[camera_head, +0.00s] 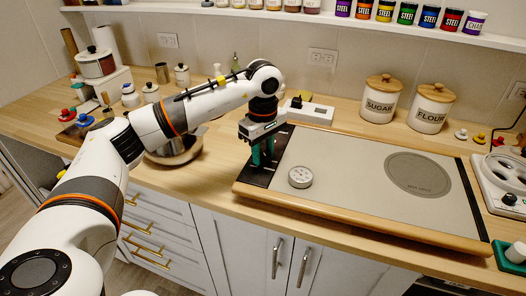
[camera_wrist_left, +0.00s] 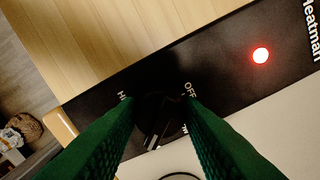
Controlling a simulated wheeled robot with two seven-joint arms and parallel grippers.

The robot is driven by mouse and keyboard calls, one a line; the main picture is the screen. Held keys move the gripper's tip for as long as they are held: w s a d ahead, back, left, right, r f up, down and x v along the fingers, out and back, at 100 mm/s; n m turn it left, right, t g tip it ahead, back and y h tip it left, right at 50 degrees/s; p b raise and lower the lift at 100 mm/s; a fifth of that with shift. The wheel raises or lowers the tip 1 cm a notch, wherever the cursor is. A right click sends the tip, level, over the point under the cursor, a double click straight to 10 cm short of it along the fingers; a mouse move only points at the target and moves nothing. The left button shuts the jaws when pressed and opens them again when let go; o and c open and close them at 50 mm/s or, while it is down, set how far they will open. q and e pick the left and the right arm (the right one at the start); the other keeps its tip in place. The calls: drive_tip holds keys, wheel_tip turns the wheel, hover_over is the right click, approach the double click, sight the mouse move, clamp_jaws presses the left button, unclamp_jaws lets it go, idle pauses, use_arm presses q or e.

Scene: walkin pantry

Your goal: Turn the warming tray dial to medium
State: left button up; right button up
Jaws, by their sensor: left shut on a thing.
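The warming tray (camera_head: 345,180) is a long beige plate with wooden edges on the counter, with a black control panel (camera_head: 262,175) at its left end. My left gripper (camera_head: 262,158) points down over that panel. In the left wrist view its green fingers (camera_wrist_left: 158,108) are shut on the black dial (camera_wrist_left: 160,122), one on each side. "HI" shows left of the dial and "OFF" at its upper right; a label below right is mostly hidden by a finger. A white mark on the dial faces the lower side. A red light (camera_wrist_left: 260,55) glows on the panel. My right gripper is out of view.
A round gauge (camera_head: 300,177) and a grey disc (camera_head: 418,174) lie on the tray plate. Sugar (camera_head: 381,102) and flour (camera_head: 430,112) canisters stand behind. A bowl (camera_head: 174,152) is left of the gripper. A white appliance (camera_head: 500,180) stands at right.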

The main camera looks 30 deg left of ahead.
sight(263, 152)
use_arm(q)
drive_tip(key=shift+r, duration=0.1)
drive_tip(key=o, duration=1)
wheel_tip(263, 152, up, 12)
